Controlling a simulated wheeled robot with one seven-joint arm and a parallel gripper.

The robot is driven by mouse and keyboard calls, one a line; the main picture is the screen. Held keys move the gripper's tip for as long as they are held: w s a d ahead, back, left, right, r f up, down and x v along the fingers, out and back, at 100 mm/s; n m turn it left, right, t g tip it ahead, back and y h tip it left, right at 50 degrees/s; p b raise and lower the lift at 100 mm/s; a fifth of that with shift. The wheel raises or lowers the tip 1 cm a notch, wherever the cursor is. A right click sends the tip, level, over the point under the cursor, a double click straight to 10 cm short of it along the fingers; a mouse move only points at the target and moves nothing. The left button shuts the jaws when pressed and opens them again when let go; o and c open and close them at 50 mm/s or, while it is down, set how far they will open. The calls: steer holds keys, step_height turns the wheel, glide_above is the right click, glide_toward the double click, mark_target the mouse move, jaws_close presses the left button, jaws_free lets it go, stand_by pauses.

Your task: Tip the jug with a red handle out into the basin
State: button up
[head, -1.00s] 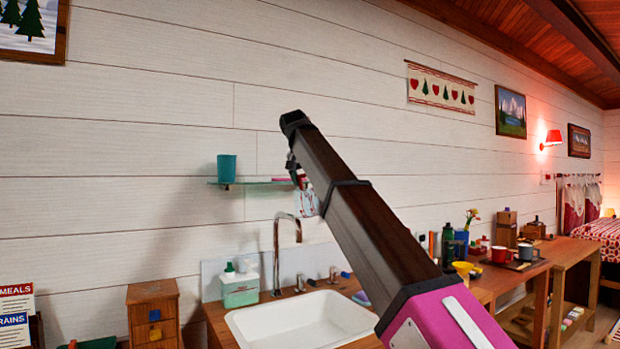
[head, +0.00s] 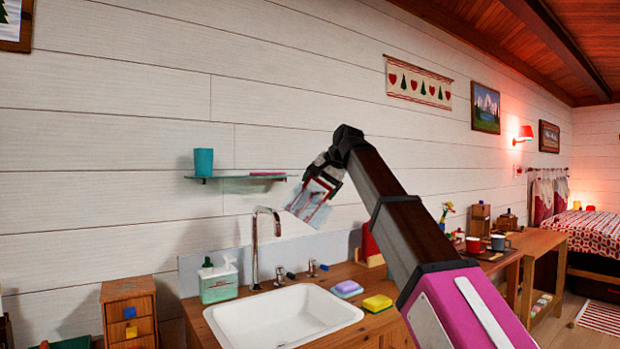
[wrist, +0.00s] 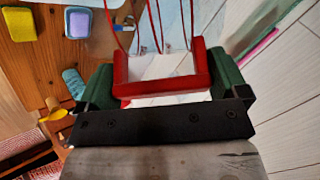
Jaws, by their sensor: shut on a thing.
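The jug with a red handle (head: 308,204) is held in the air, its pale body tilted toward the lower left. My gripper (head: 328,178) is shut on its red handle, which shows between the green finger pads in the wrist view (wrist: 160,88). The jug's pale body with thin red lines shows beyond the handle there. The white basin (head: 250,327) is set into the wooden counter, below the jug in the head view. I cannot see the jug's inside or whether anything is leaving it.
A chrome tap (head: 255,245) rises behind the basin. A soap dispenser box (head: 218,282) stands to its left, sponges (head: 377,303) to its right. A glass shelf (head: 228,178) with a teal cup (head: 203,162) is on the wall left of the jug.

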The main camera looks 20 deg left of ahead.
mark_target(327, 214)
steer(key=d+f+y, duration=0.2)
steer(key=f+y, duration=0.1)
steer(key=shift+d+f+m, duration=0.2)
steer(key=shift+d+m, duration=0.1)
steer(key=shift+m, duration=0.1)
steer(key=f+m+y, duration=0.1)
steer(key=f+y, duration=0.4)
steer(key=shift+w+a+f+m, duration=0.1)
steer(key=shift+a+f+m, duration=0.1)
steer(key=shift+f+m, duration=0.15)
steer(key=shift+f+m+t+y, duration=0.3)
steer(key=shift+f+m+y, duration=0.15)
steer(key=shift+f+y, duration=0.65)
steer(key=shift+w, duration=0.1)
